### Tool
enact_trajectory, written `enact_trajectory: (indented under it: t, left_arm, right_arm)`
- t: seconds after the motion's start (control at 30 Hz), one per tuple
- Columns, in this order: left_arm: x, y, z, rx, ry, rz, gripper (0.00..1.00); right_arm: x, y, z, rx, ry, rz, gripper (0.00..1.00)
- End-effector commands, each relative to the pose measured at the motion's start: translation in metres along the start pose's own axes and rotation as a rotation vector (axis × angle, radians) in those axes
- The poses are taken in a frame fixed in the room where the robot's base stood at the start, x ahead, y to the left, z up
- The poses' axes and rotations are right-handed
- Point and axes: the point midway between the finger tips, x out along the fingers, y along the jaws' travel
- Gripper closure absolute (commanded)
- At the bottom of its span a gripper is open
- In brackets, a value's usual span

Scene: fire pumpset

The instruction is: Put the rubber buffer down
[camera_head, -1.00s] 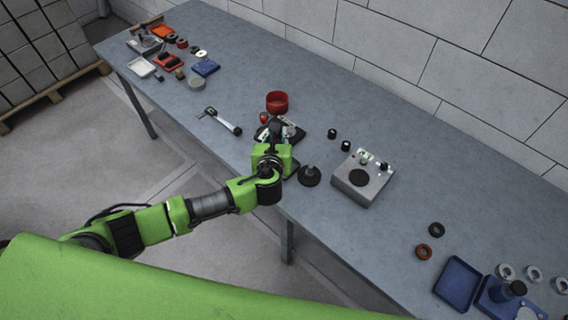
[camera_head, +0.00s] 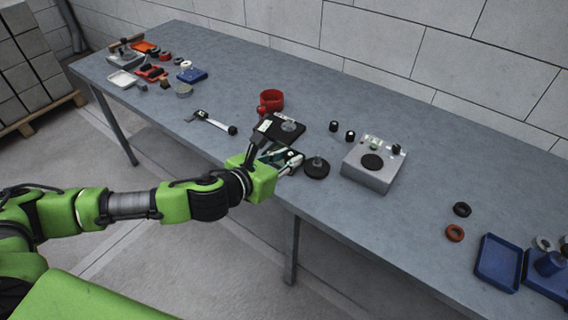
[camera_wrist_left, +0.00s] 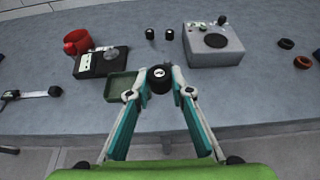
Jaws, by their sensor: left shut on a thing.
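The rubber buffer (camera_head: 316,168) is a short black round piece near the front edge of the grey table, left of a grey box-shaped device. It also shows in the left wrist view (camera_wrist_left: 160,79), upright, with a small pale mark on top. My left gripper (camera_head: 298,162) reaches in over the front edge and is shut on the buffer. In the left wrist view its two fingertips (camera_wrist_left: 160,88) are on either side of it. I cannot tell whether the buffer's underside touches the table. My right gripper is not in view.
The grey device (camera_head: 374,165) stands right of the buffer. A black scale-like box (camera_head: 282,128), a green tray (camera_wrist_left: 121,86) and a red cup (camera_head: 271,101) are to the left. Two small black cylinders (camera_head: 342,132) stand behind. A caliper-like tool (camera_head: 212,122) lies further left.

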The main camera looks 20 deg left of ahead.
Motion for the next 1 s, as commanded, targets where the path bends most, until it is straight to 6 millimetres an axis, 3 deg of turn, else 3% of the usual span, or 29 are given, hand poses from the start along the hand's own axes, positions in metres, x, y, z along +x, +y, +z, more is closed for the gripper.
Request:
enact_trajectory:
  t: [0.33,0.5,0.87,1.0]
  left_arm:
    - [0.063,0.056,-0.009,-0.001,-0.001,0.005,0.94]
    - [0.092,0.072,-0.033,-0.003,0.001,0.004,0.94]
    - [0.118,0.089,-0.053,-0.002,0.001,0.003,0.94]
    - [0.126,0.089,-0.074,-0.005,0.004,0.002,0.94]
  right_arm:
    - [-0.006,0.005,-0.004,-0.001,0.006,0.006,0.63]
    - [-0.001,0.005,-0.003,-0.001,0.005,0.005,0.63]
    - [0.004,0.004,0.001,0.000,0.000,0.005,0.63]
    - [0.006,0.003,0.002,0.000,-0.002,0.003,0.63]
